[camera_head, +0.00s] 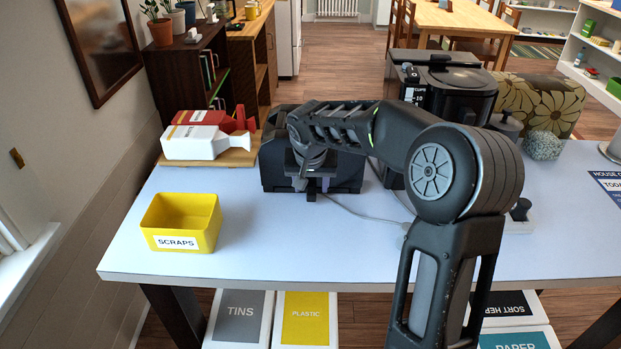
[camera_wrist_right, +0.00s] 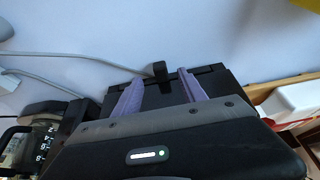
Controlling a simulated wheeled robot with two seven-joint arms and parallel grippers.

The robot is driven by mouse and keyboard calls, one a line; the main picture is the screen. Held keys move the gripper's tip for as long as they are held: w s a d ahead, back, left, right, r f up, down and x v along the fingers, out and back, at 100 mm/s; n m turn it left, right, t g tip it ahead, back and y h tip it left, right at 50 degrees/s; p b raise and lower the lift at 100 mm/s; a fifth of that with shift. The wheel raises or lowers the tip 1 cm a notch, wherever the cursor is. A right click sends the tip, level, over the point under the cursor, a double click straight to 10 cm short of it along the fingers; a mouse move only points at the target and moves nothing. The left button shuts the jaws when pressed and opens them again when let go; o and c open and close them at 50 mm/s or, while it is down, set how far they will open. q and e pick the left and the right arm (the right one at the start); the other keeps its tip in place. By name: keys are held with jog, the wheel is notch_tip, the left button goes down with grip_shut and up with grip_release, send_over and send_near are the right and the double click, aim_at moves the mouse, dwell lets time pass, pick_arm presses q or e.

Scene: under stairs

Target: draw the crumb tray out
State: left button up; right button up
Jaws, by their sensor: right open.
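The black toaster (camera_head: 270,168) stands on the pale table behind my right arm, which hides much of it. A small dark tab (camera_wrist_right: 160,69), apparently the crumb tray's handle, sticks out from the toaster's edge (camera_wrist_right: 215,75) in the wrist view. My right gripper (camera_wrist_right: 159,78) is open, with one purple finger on each side of the tab and a gap on both sides. In the head view my right gripper (camera_head: 311,186) points down at the toaster's front. The rest of the tray is hidden. My left gripper is not in view.
A yellow scraps bin (camera_head: 182,222) stands at the front left. Red and white cartons (camera_head: 200,140) lie on a wooden board behind it. A black coffee machine (camera_head: 450,85) stands at the back right. A grey cable (camera_head: 365,212) crosses the table.

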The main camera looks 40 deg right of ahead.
aim_at(311, 195)
jog(key=shift+p+x, duration=0.45)
jog(key=shift+x, duration=2.3)
jog(key=shift+c, duration=0.3)
grip_shut()
